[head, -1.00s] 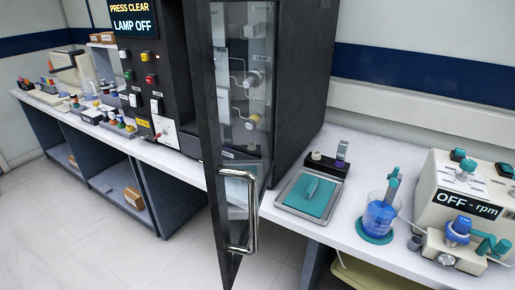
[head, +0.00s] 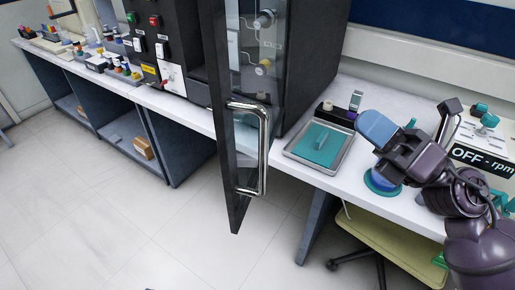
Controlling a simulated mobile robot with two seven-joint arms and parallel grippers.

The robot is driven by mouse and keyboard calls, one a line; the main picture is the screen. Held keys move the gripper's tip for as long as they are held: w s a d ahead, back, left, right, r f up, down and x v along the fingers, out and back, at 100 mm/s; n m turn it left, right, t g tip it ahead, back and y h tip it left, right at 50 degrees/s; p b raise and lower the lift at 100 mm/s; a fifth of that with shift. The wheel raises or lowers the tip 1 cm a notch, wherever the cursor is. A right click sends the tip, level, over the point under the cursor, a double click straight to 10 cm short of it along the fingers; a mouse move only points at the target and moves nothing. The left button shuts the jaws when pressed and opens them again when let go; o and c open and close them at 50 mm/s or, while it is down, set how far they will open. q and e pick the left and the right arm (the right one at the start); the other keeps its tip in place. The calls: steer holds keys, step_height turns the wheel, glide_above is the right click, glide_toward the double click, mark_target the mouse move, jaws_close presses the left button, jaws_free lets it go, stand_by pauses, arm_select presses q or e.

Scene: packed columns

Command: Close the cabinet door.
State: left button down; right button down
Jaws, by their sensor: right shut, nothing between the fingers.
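The cabinet door (head: 232,170) is a dark-framed glass panel. It stands open, swung out past the front edge of the bench. A silver D-shaped handle (head: 264,150) is on its face, toward its free edge. The dark cabinet (head: 308,75) stands on the bench behind it. My right gripper (head: 368,128) is to the right of the handle, clearly apart from it. Its dark fingers with a blue part are shut with nothing between them. It covers part of the blue beaker. My left gripper is not in view.
A metal tray with a teal pad (head: 299,155) sits on the bench right of the door. The stirrer box reading OFF (head: 480,155) is behind my right arm. A yellow-green chair (head: 390,240) stands below the bench. The floor left of the door is clear.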

steer(key=s+a+f+n+g+h, duration=0.1)
steer(key=s+a+f+n+g, duration=0.2)
steer(key=n, duration=0.4)
steer(key=n+g+h+p, duration=0.2)
steer(key=n+g, duration=0.1)
steer(key=n, duration=0.1)
glide_toward(242, 147)
steer(key=x, duration=0.7)
steer(key=shift+w+a+f, duration=0.1)
steer(key=shift+a, duration=0.15)
